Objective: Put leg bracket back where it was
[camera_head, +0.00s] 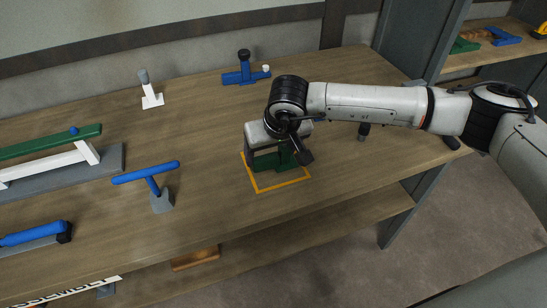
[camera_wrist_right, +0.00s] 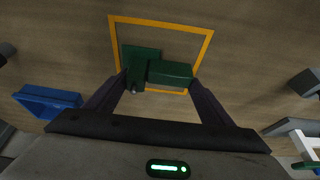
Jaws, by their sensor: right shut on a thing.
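The green leg bracket (camera_head: 266,163) is at the orange square outline (camera_head: 288,186) on the workbench. My right gripper (camera_head: 284,148) reaches down over it from the right and hides part of it. In the right wrist view, the fingers of my right gripper (camera_wrist_right: 160,81) are shut on the leg bracket (camera_wrist_right: 170,72), one at each side. The bracket appears inside the orange outline (camera_wrist_right: 160,22) there; whether it touches the bench top cannot be told. My left gripper is not in view.
A blue part (camera_head: 244,76) and a white part (camera_head: 151,97) stand at the back. A blue T-shaped piece (camera_head: 148,178) stands on a grey holder to the left. A green-and-white frame (camera_head: 50,145) is further left.

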